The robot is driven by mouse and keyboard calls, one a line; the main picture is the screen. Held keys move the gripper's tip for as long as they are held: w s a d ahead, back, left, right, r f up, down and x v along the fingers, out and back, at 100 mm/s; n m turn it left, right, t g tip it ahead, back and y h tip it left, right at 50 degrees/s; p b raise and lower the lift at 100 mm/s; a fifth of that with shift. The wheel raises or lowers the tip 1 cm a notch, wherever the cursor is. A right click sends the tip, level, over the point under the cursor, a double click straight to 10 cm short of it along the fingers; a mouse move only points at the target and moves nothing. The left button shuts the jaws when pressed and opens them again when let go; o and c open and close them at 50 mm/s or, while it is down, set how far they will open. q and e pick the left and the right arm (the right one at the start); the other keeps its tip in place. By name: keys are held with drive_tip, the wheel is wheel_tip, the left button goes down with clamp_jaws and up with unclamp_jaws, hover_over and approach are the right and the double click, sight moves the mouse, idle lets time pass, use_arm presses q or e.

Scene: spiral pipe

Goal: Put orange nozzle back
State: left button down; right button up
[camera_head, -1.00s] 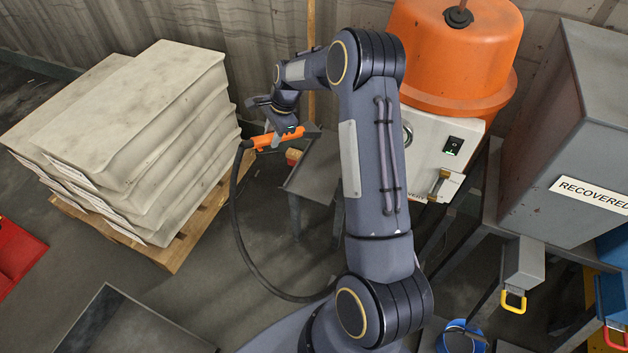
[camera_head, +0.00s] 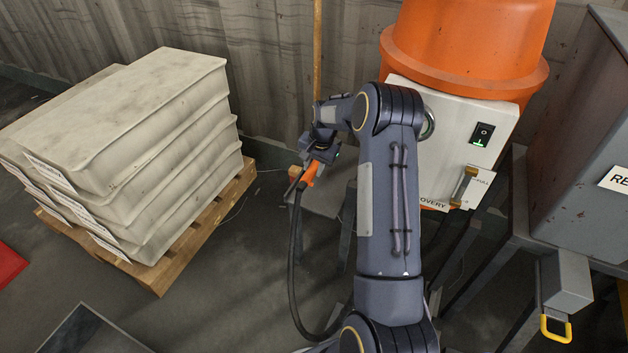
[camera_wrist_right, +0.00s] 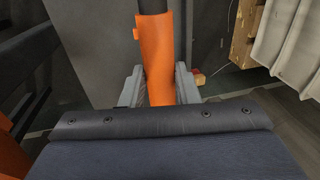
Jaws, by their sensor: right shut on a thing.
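The orange nozzle (camera_head: 309,172) is in the grip of my right gripper (camera_head: 314,160), above the small grey stand (camera_head: 325,203) beside the orange machine. A black hose (camera_head: 295,270) hangs from the nozzle and curves down toward the floor. In the right wrist view the nozzle (camera_wrist_right: 158,55) stands between the two grey fingers of my right gripper (camera_wrist_right: 160,85), with the dark hose at its top. The nozzle's far end is hidden by the gripper. My left gripper is not in view.
The orange drum machine (camera_head: 465,55) with a white switch panel (camera_head: 450,135) stands right of the gripper. Pale stacked sacks (camera_head: 130,130) on a wooden pallet (camera_head: 190,240) are at left. A grey bin (camera_head: 585,130) is at right. Floor between pallet and stand is open.

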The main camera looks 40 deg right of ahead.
sight(314, 186)
wheel_tip(314, 186, down, 5)
drive_tip(key=shift+r+b, duration=0.1)
drive_tip(key=shift+b, duration=0.7)
drive_tip(key=shift+r, duration=0.1)
drive_tip(key=o, duration=1)
drive_tip(key=shift+o, duration=0.2)
